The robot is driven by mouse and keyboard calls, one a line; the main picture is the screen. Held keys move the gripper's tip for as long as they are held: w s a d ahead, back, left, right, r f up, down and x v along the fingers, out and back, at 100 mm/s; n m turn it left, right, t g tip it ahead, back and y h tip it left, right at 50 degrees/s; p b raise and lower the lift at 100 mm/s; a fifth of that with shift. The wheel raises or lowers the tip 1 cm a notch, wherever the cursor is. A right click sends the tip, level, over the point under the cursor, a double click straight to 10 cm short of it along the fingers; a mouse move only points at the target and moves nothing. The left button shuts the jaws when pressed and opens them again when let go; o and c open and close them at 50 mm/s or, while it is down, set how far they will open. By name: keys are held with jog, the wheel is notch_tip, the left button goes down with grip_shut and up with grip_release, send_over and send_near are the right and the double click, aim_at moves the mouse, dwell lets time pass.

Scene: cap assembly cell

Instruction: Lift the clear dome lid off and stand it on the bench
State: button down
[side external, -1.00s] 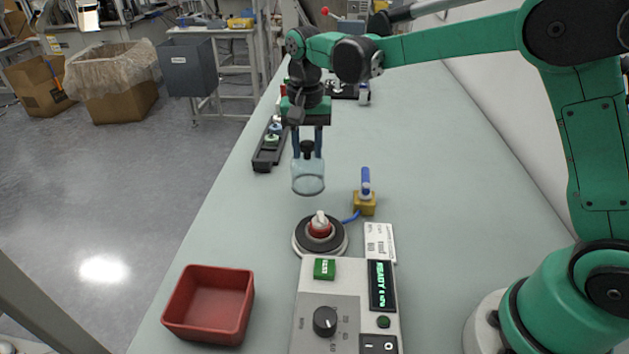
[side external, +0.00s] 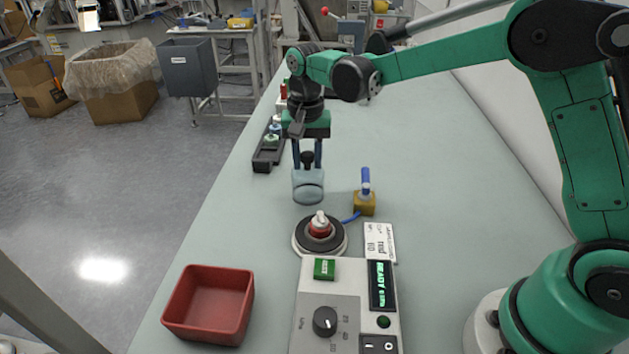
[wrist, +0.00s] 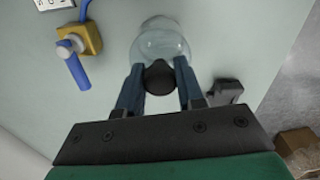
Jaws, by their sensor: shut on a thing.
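The clear dome lid (side external: 308,188) hangs below my gripper (side external: 307,158), which is shut on the lid's dark knob (side external: 308,160). In the wrist view the dome (wrist: 160,45) shows beyond the fingers, with the knob (wrist: 159,78) between the fingertips of my gripper (wrist: 160,82). The lid looks upright, behind and apart from the round dark-rimmed station (side external: 320,237), which holds a red and white part (side external: 319,224) standing uncovered. I cannot tell whether the lid's rim touches the bench (side external: 250,215).
A yellow block with a blue handle (side external: 365,197) stands close right of the lid. A black tray (side external: 268,155) with small parts lies back left. A red bin (side external: 209,304) and a control box (side external: 340,310) are in front. Bench left of the lid is clear.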

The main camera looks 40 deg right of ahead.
jog(key=shift+f, duration=0.2)
dwell(0.3)
jog(key=shift+f, duration=0.25)
jog(key=shift+f, duration=0.25)
dwell(0.6)
jog(key=shift+c, duration=2.4)
grip_release()
jog(key=shift+r, duration=0.1)
jog(key=shift+r, duration=3.45)
